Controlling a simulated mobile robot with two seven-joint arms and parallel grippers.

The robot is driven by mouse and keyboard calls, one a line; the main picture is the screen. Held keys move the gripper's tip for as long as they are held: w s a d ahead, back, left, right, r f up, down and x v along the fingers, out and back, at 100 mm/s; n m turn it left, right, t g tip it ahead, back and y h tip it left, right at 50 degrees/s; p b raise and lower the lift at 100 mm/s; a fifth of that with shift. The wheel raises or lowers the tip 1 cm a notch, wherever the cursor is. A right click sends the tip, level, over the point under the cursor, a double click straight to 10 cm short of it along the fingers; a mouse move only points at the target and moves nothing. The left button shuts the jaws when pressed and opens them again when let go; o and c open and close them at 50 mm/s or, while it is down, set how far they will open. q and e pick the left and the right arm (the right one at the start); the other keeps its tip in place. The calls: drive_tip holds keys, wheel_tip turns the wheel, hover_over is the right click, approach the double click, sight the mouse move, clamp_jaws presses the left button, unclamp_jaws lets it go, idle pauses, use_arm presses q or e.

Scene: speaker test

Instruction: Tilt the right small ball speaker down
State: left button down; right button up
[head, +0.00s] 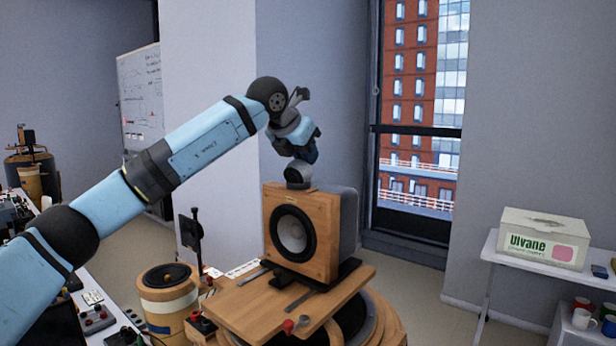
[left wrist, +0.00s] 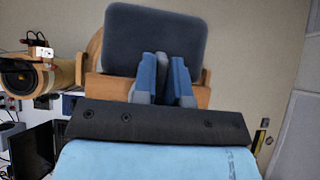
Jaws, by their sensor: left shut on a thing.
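The small ball speaker (head: 298,173) is a grey ball with a dark lower part. In the head view it sits on top of a wooden-fronted speaker box (head: 326,262). My left gripper (head: 305,153) reaches down from above to the ball and is shut on it, the fingertips at its upper side. In the left wrist view my blue, grey-tipped fingers (left wrist: 166,80) are close together in front of a dark grey panel (left wrist: 155,40). The ball cannot be made out between them there. My right gripper is in neither view.
The speaker box stands on a wooden platform (head: 245,305) with small knobs at its front. A round wooden speaker (head: 168,305) is to its left. A white shelf (head: 489,252) with a box (head: 543,238) and mugs (head: 584,318) stands at the right. Open floor lies between.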

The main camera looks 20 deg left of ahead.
use_arm(q)
drive_tip(key=shift+s+f+t+b, duration=0.25)
drive_tip(key=shift+t+b, duration=0.25)
drive_tip(key=shift+b, duration=0.35)
drive_tip(key=shift+r+t+h+b, duration=0.3)
drive_tip(key=shift+t+b, duration=0.1)
drive_tip(key=shift+b, duration=0.2)
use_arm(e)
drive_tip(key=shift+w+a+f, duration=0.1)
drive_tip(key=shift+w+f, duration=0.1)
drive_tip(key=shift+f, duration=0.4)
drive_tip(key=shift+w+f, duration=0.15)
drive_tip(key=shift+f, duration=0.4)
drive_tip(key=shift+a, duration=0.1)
use_arm(q)
drive_tip(key=c, duration=1.2)
unclamp_jaws()
drive_tip(key=shift+a, duration=0.1)
drive_tip(key=shift+o, duration=0.2)
drive_tip(key=shift+r, duration=0.1)
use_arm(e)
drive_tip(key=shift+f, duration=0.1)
use_arm(q)
drive_tip(key=shift+s, duration=0.1)
